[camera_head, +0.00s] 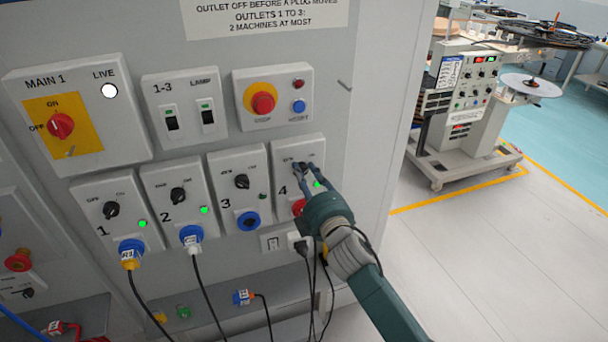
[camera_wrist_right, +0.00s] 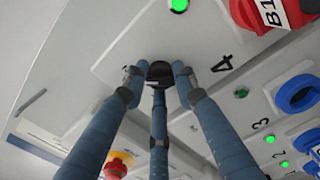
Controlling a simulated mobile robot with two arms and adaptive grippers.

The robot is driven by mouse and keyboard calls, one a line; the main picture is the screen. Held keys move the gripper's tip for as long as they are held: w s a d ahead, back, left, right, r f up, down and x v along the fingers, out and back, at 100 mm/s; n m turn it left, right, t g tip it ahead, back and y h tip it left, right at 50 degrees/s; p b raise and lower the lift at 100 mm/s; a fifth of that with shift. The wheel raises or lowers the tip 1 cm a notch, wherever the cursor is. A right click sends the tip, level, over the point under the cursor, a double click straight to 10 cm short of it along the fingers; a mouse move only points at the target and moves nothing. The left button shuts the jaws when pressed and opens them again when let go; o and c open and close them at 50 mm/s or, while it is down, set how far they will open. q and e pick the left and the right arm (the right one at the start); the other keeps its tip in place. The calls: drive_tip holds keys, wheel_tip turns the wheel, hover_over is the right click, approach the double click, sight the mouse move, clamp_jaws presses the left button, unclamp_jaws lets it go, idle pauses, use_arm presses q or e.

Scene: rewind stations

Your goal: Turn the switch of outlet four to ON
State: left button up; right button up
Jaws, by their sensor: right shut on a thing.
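Outlet four (camera_head: 282,183) is a pale panel marked 4, at the right of a row of numbered outlets. Its black switch knob (camera_wrist_right: 160,74) sits between my fingers in the wrist view. My right gripper (camera_head: 304,166) is at the top of this panel, its fingers closed around the knob. The fingers (camera_wrist_right: 158,82) hide much of the knob, so I cannot tell which way it points. The green lamp (camera_wrist_right: 179,5) of outlet four is lit. My left gripper is out of view.
Outlets one (camera_head: 95,210), two (camera_head: 165,185) and three (camera_head: 226,172) stand to the left. A red stop button (camera_head: 263,103) is above. Black cables hang below my right wrist. A machine (camera_head: 465,110) stands beyond open floor at right.

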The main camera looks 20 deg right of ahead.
drive_tip(key=shift+d+r, duration=0.1)
drive_tip(key=shift+d, duration=0.15)
drive_tip(key=o, duration=0.9)
drive_tip(key=shift+o, duration=1.3)
drive_tip(key=shift+d, duration=0.1)
drive_tip(key=shift+s+f, duration=0.2)
drive_tip(key=shift+s, duration=0.05)
drive_tip(key=s, duration=1.1)
drive_tip(key=shift+s+d, duration=0.25)
